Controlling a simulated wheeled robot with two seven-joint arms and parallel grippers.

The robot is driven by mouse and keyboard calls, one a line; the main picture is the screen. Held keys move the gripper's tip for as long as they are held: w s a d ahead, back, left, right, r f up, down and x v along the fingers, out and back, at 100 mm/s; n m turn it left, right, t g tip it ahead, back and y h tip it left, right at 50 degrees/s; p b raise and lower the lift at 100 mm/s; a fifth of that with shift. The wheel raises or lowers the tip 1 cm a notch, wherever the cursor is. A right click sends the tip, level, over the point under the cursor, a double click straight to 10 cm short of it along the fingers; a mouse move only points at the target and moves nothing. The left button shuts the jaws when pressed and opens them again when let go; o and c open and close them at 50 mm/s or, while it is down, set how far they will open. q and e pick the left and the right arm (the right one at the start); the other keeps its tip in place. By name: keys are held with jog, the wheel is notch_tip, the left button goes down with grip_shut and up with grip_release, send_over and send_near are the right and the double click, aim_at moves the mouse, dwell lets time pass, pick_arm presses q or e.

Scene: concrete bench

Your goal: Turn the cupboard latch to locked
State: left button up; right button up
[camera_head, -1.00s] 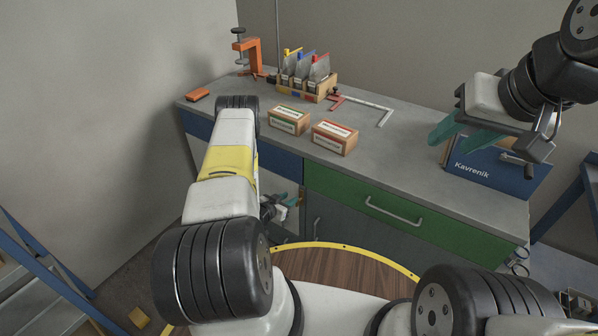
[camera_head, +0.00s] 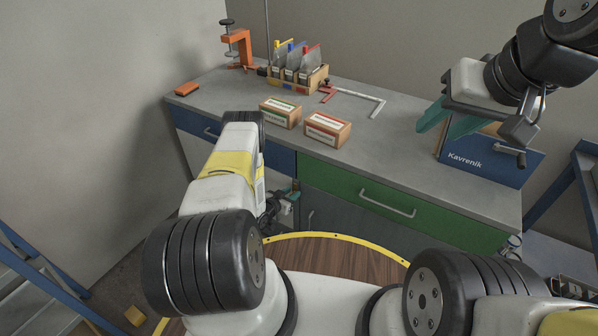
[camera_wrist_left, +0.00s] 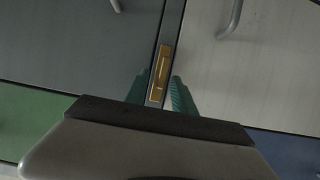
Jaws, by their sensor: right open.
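The cupboard latch (camera_wrist_left: 160,72) is a narrow brass piece in the left wrist view. It lies lengthwise along the dark strip between a dark grey door (camera_wrist_left: 70,45) and a paler door (camera_wrist_left: 240,75). My left gripper (camera_wrist_left: 158,92) is open, with one teal finger on each side of the latch's near end. I cannot tell whether they touch it. In the head view my left gripper (camera_head: 288,193) is low at the bench front, partly hidden by my arm, and the latch is hidden. My right gripper (camera_head: 447,122) is open and empty above the bench's right end.
A blue Kavrenik box (camera_head: 490,165) stands beneath my right gripper. Two small labelled boxes (camera_head: 281,113) (camera_head: 327,129), a wooden rack (camera_head: 306,84), an orange clamp (camera_head: 238,48) and a metal square (camera_head: 362,97) are on the bench. A green drawer (camera_head: 345,184) has a protruding handle.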

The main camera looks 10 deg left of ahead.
pick_arm(q)
grip_shut()
jog(key=shift+w+a+n+h, duration=0.1)
jog(key=shift+a+n+h, duration=0.25)
jog(key=shift+n+h, duration=0.4)
jog(key=n, duration=0.1)
jog(key=n+h, duration=0.1)
jog(key=shift+w+a+f+n+g+h, duration=0.15)
jog(key=shift+a+n+g+h, duration=0.1)
jog(key=shift+n+g, duration=0.15)
jog(key=n+h, duration=0.1)
jog(key=n, duration=0.1)
jog(key=n+h, duration=0.1)
jog(key=n, duration=0.1)
jog(key=shift+a+f+n+h, duration=0.2)
jog(key=shift+f+n+h, duration=0.1)
jog(key=shift+f, duration=0.1)
jog(key=n+h, duration=0.1)
jog(key=n, duration=0.1)
jog(key=n+t, duration=0.1)
jog(key=n, duration=0.1)
jog(key=shift+a+f+n+h, duration=0.1)
jog(key=shift+f+n+h, duration=0.15)
jog(key=shift+f+h, duration=0.15)
jog(key=shift+w, duration=0.1)
